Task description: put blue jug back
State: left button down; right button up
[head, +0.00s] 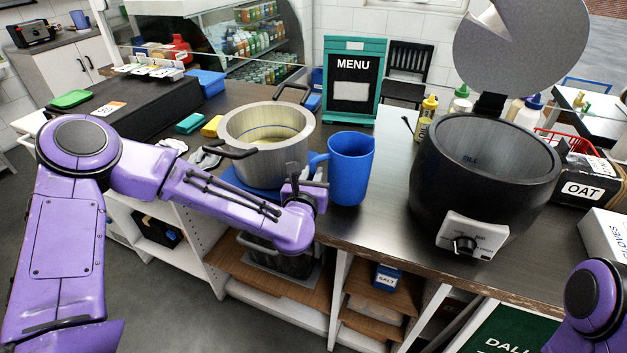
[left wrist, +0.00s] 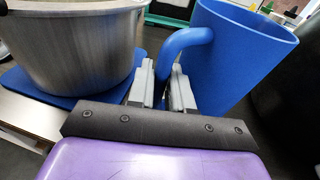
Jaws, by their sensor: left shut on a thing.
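The blue jug (head: 351,168) stands upright in the head view, right of the large steel pot and near the counter's front edge. Its handle points left, toward my left gripper. My left gripper (head: 308,176) is at the handle. In the left wrist view the jug (left wrist: 240,55) fills the right side, and the fingers of my left gripper (left wrist: 163,92) are shut on its handle, one on each side. I cannot tell whether the jug's base touches the counter. Of my right arm only a purple joint shows at the lower right of the head view; its gripper is out of view.
The steel pot (head: 266,143) stands on a blue mat (left wrist: 62,92) close left of the jug. A black soup kettle (head: 480,180) with raised lid stands to the right. A menu board (head: 352,82) stands behind. Some bare counter (head: 385,205) lies between jug and kettle.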

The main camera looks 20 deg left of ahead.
pick_arm(q)
notch_tip(320, 180, down, 2)
jog(key=shift+f, duration=0.25)
jog(key=shift+w+f, duration=0.1)
jog(key=shift+f, duration=0.15)
jog(key=c, duration=1)
grip_release()
